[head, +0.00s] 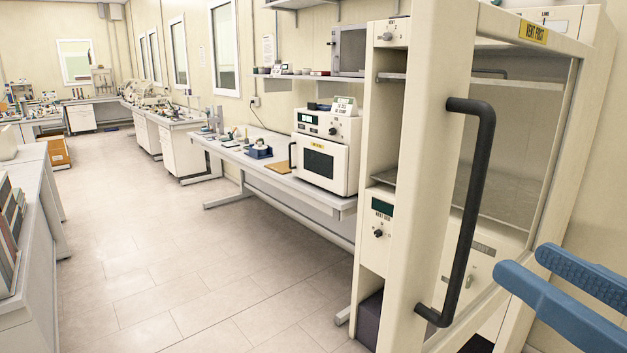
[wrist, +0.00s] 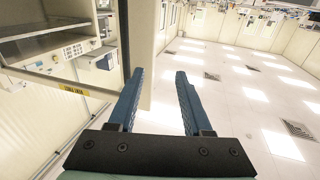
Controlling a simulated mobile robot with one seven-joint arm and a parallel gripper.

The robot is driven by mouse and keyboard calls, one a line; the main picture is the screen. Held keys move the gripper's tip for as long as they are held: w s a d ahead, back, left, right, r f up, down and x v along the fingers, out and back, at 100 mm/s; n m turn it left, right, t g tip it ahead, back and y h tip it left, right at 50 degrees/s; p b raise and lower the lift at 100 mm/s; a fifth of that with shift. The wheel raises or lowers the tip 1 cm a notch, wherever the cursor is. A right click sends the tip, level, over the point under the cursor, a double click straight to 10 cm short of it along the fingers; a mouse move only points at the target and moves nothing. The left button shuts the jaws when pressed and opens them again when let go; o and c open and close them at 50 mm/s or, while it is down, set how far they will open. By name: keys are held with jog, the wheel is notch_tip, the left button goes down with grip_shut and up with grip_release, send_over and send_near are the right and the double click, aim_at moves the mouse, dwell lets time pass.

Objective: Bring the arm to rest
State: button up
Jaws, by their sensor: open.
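My gripper (head: 520,263) shows at the lower right of the head view as two blue ridged fingers. They are apart, with nothing between them. They are to the right of the black bar handle (head: 470,210) of a tall cream cabinet door (head: 435,150), and look clear of it. In the wrist view, my gripper (wrist: 160,74) is also open and empty. That view is turned upside down, with ceiling lights at the lower right. The rest of my arm is hidden in the head view.
The cabinet door stands open, close in front. Its cabinet (head: 376,230) has shelves and a dial panel. A bench (head: 230,152) with a white oven-like device (head: 325,150) runs along the right wall. Another bench (head: 30,230) is at the left. The tiled floor (head: 190,250) between is clear.

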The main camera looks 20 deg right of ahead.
jog(key=w+a+r+m+t+h, duration=0.1)
jog(key=w+a+r+t, duration=0.1)
jog(key=w+a+r, duration=0.3)
jog(key=w+a+r+m+t+h, duration=0.1)
jog(key=w+a+r+t, duration=0.15)
jog(key=w, duration=0.35)
jog(key=s+a+r+t, duration=0.2)
jog(key=a+r+t, duration=0.2)
jog(key=a+r, duration=0.4)
jog(key=a, duration=0.5)
jog(key=shift+s+a+t+h, duration=0.3)
jog(key=shift+s+a+t, duration=0.05)
jog(key=shift+s+a, duration=0.05)
